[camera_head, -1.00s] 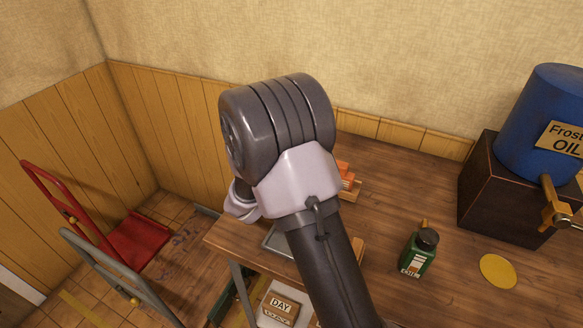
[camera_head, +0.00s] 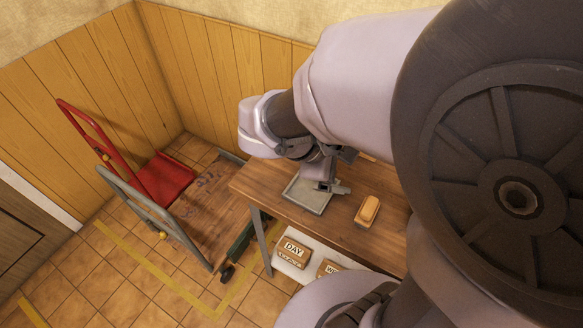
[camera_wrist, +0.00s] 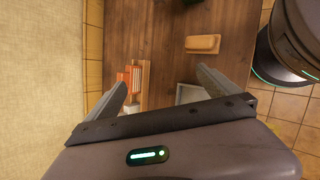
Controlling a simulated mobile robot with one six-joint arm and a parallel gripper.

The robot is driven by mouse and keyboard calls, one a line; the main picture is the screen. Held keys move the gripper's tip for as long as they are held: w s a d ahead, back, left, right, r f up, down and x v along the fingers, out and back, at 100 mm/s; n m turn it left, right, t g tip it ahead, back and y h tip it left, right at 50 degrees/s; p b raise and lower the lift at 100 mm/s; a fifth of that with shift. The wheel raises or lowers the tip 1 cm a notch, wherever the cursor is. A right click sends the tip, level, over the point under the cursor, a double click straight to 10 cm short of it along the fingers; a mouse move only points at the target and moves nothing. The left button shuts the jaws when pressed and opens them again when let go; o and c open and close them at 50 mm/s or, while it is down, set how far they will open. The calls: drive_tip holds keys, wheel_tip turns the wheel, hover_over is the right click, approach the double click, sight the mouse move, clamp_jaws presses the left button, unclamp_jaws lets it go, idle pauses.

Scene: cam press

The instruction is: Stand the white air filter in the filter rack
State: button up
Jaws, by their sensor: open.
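My gripper (camera_head: 342,172) is open and hangs over the workbench near the grey tray (camera_head: 308,196). In the wrist view my gripper (camera_wrist: 162,82) has its two fingers wide apart, with bare wood between them. A wooden rack with upright orange and pale slabs (camera_wrist: 138,76) stands by the left finger; it looks like the filter rack. A small whitish block (camera_wrist: 132,108) shows beside that finger, partly covered; I cannot tell whether it is the white air filter. The grey tray also shows by the right finger (camera_wrist: 187,94). The rack is hidden behind my arm in the head view.
A tan brush-like block (camera_head: 368,209) lies on the workbench (camera_head: 338,222), right of the tray. Boxes marked DAY (camera_head: 292,249) sit on a shelf below. A red hand truck (camera_head: 165,180) and a grey-handled cart (camera_head: 185,222) stand left of the bench.

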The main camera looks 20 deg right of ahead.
drive_tip(key=s+a+r+m+t+y, duration=0.2)
drive_tip(key=s+a+r+m+y, duration=0.1)
drive_tip(key=a+m, duration=0.4)
drive_tip(key=s+a+r+m+t+y, duration=0.2)
drive_tip(key=s+a+r+m+y, duration=0.2)
drive_tip(key=a+m+y, duration=0.3)
drive_tip(key=shift+s+a+r, duration=0.25)
drive_tip(key=shift+s+a, duration=0.3)
drive_tip(key=shift+a, duration=0.15)
